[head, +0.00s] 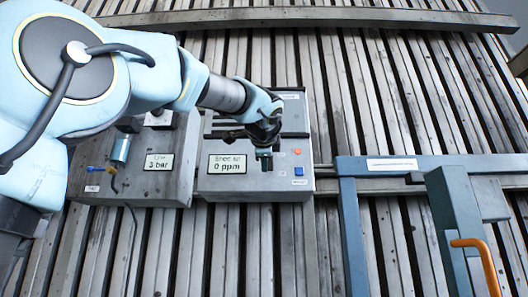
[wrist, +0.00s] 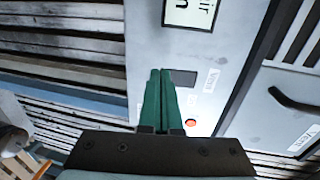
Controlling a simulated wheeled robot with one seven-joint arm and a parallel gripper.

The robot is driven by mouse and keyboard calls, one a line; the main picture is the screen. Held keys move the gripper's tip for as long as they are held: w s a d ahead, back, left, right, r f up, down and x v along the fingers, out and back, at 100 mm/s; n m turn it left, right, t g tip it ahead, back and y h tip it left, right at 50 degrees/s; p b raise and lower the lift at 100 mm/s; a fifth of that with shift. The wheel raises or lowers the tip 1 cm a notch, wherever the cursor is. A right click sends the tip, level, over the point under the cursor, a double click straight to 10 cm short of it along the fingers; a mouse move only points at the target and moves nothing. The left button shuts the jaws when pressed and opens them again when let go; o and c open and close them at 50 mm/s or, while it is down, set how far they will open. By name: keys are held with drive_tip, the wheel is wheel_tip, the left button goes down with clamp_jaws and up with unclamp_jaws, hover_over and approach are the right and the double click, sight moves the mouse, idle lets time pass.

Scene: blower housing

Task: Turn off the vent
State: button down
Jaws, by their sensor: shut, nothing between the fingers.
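The grey control box (head: 230,185) has a display (head: 227,165) reading "Shed air 0 ppm". My gripper (head: 264,158) is in front of the box, right of the display. In the wrist view its green fingers (wrist: 160,75) are shut together and empty. A dark rectangular switch or recess (wrist: 183,78) lies just right of the fingertips, partly hidden by them. A small label (wrist: 211,80) beside it seems to read "Vent". Contact between fingers and box cannot be told. An orange-red button (head: 298,151) also shows in the wrist view (wrist: 190,123).
A blue button (head: 299,171) sits below the orange-red one. A second box (head: 130,180) with a "3 bar" display stands to the left. A blue frame (head: 350,220) with an orange handle (head: 470,243) is at right. The wall is slatted metal.

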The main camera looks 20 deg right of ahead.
drive_tip(key=shift+w+d+f, duration=0.1)
drive_tip(key=shift+w+d, duration=0.05)
drive_tip(key=shift+w, duration=0.2)
